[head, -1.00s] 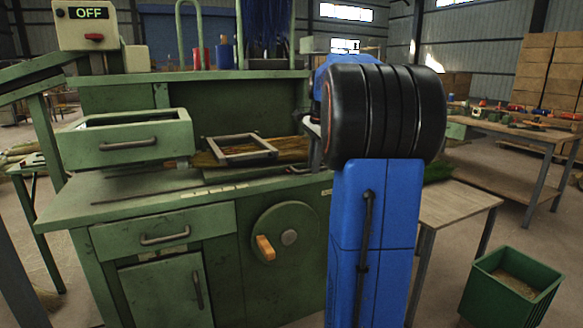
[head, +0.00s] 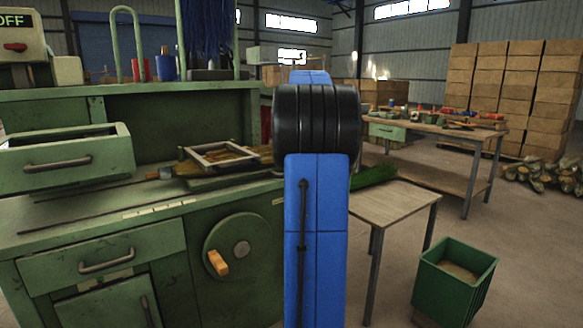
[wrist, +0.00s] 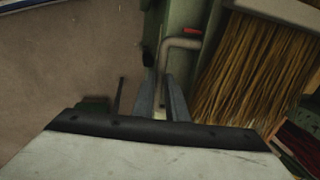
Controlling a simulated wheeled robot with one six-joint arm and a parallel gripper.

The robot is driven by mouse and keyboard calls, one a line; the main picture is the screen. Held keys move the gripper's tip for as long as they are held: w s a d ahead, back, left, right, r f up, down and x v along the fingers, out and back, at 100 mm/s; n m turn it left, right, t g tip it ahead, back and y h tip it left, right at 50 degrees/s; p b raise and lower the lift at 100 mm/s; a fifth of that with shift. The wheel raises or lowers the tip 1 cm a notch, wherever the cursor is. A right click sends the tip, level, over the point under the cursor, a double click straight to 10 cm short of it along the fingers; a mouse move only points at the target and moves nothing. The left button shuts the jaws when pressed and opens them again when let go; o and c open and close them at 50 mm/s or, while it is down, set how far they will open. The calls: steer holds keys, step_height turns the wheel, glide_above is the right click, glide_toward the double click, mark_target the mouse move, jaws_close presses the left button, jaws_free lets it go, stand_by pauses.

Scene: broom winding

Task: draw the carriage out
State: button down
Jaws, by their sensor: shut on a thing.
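The carriage (head: 215,184) is a green slab on the green bench, with straw and a grey rectangular frame (head: 185,152) on top. Its right end is hidden behind my blue and black arm in the head view. In the wrist view, a bent grey bar handle (wrist: 184,43) runs down between the two fingers of my gripper (wrist: 161,95), which are shut on it. Straw bristles (wrist: 255,65) lie just right of the fingers. The head view does not show my gripper.
A green drawer box (head: 100,170) stands at the bench's left. A round plate with an orange handle (head: 218,262) is on the bench front. A small table (head: 390,205) and a green bin (head: 440,285) stand at the right.

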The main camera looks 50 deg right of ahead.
steer(key=shift+s+d, duration=0.1)
steer(key=shift+d, duration=0.1)
steer(key=c, duration=1.8)
jaws_free()
steer(key=shift+d, duration=0.1)
steer(key=shift+o, duration=0.2)
steer(key=s+a+r, duration=0.1)
steer(key=s+r, duration=0.2)
steer(key=r, duration=1.4)
steer(key=shift+a, duration=0.1)
